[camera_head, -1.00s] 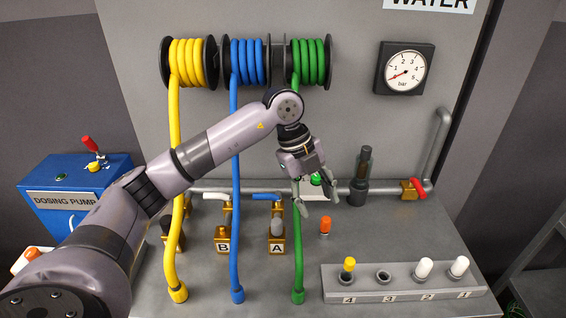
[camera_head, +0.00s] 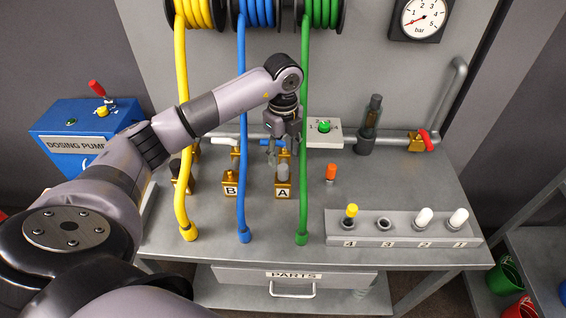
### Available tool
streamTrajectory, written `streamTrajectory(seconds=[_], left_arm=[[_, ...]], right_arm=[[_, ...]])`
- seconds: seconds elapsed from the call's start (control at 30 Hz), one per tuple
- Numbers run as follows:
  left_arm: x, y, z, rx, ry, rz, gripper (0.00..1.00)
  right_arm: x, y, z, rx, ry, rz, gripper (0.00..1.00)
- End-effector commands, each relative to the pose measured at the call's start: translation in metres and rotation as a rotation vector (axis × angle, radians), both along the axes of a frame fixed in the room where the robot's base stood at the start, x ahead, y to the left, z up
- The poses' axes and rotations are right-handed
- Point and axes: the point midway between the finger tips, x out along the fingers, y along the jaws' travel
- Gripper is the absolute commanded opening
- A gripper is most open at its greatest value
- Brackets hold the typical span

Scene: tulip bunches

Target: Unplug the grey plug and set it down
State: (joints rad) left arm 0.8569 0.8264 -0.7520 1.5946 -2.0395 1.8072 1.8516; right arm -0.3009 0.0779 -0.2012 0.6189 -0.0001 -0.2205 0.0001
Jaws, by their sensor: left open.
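The grey plug (camera_head: 284,172) stands upright in the brass fitting marked A (camera_head: 284,189) on the grey bench. My left gripper (camera_head: 284,157) points down, with its fingers spread and nothing between them. In the picture it is just above the grey plug; whether the fingertips are level with the plug's top or behind it, I cannot tell. My right gripper is not in view.
Green (camera_head: 304,140) and blue (camera_head: 242,140) hoses hang on either side of fitting A. A loose orange plug (camera_head: 331,172) stands to the right. A numbered rack (camera_head: 403,241) holds yellow and white plugs; hole 3 is empty. Bare bench lies in front of A.

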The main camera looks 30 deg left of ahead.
Motion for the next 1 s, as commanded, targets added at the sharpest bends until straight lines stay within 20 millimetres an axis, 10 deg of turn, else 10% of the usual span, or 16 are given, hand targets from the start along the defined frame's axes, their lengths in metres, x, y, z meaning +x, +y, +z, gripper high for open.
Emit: streamTrajectory(seconds=[0.4,1.0], left_arm=[[0.0,0.0,-0.057,-0.002,0.001,0.0,0.5],[0.0,0.0,-0.061,-0.001,0.0,-0.001,0.34]], right_arm=[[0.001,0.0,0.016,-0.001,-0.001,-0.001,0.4],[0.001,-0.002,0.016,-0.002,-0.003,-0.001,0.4]])
